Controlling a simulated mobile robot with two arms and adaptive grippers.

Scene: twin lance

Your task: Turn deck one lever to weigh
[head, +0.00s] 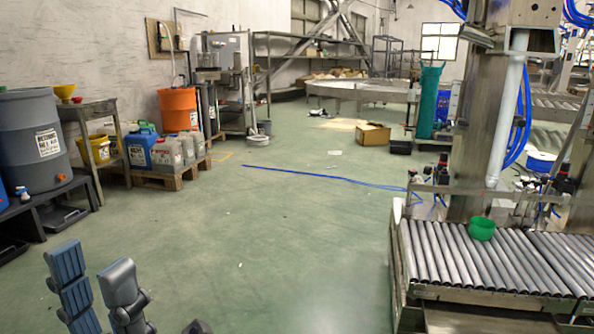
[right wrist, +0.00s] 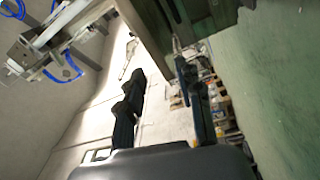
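The filling machine's roller deck (head: 497,257) stands at the right of the head view, with a green cup (head: 481,228) on its rollers. Small dark valve fittings (head: 440,172) with blue hoses sit behind the rollers. I cannot tell a deck one lever or its position among them. My left gripper (head: 91,262) is at the lower left of the head view, open and empty over the floor, well away from the deck. My right gripper (right wrist: 158,82) shows in the right wrist view with its two dark fingers apart and nothing between them.
Green floor (head: 270,230) lies clear between my left gripper and the deck, with a blue hose (head: 320,176) across it. A grey drum (head: 33,140), an orange drum (head: 179,110) and canisters on a pallet (head: 170,178) stand at left. A cardboard box (head: 373,135) lies farther back.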

